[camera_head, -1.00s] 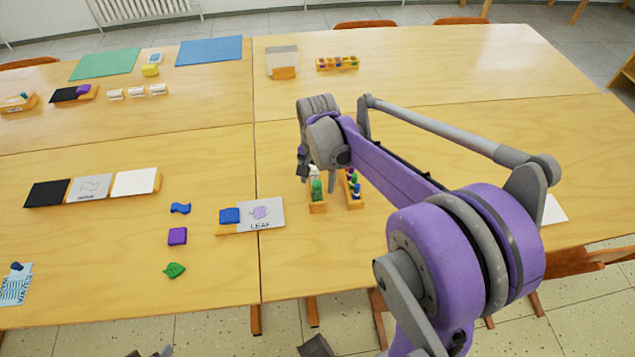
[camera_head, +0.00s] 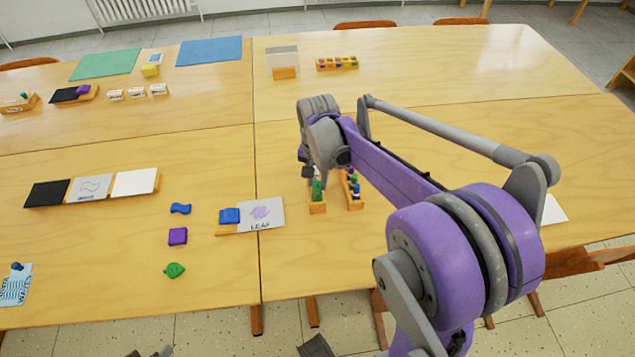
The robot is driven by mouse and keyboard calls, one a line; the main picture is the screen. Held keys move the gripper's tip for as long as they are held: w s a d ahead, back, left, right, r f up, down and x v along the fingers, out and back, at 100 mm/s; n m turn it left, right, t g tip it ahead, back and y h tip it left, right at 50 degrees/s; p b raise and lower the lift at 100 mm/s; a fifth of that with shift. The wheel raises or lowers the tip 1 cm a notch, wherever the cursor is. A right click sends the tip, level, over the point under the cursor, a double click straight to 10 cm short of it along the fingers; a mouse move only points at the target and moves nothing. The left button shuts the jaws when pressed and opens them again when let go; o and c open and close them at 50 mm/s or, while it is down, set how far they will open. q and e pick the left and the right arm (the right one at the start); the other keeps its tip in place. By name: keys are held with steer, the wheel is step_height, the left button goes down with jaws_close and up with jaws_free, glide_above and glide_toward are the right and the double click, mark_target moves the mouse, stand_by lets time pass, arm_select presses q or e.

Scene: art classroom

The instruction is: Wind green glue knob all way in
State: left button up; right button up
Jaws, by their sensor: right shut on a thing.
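A green glue stick (camera_head: 317,190) stands in the left of two small wooden racks (camera_head: 317,208). Its knob is too small to make out. My right gripper (camera_head: 309,173) is directly over the top of this rack, at the green glue. It is small and partly hidden by its own wrist, and it is shut on what looks like the green glue. The second wooden rack (camera_head: 355,204) beside it holds several small bottles or sticks with blue and green parts.
Left of the racks lie a leaf card (camera_head: 265,213) with a blue block, a purple block (camera_head: 178,236) and a green leaf piece (camera_head: 174,270). A rack of color pots (camera_head: 337,63) stands at the back. The table between is clear.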

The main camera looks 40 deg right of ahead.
steer(key=n, duration=0.4)
steer(key=shift+n, duration=0.4)
steer(key=n, duration=0.5)
steer(key=o, duration=1.4)
steer(key=shift+o, duration=0.2)
steer(key=m, duration=1.1)
